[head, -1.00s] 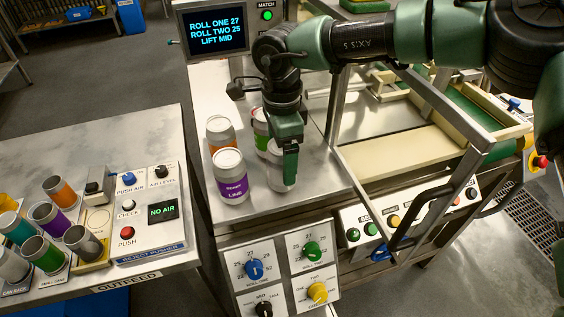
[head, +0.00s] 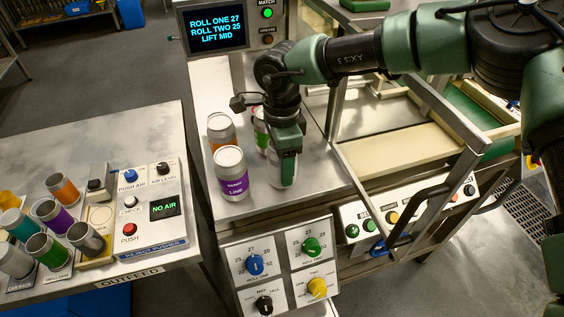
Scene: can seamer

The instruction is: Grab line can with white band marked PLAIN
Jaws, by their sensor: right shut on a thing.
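My right gripper (head: 286,151) points down over the can bench and is shut on a pale can (head: 283,173). The green finger hides the can's upper part. No lettering can be read on the part that shows. Left of it stands a can with a purple band marked LINE (head: 232,176). Behind that one is a can with an orange band (head: 221,133). A can with a green band (head: 260,131) is mostly hidden behind my right gripper. My left gripper is not in view.
A screen (head: 215,30) stands behind the cans. A dial panel (head: 282,268) is at the bench front. A slanted metal frame (head: 368,192) rises close to the right. The outfeed table (head: 110,135) at left bears several cups and a control box (head: 150,215).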

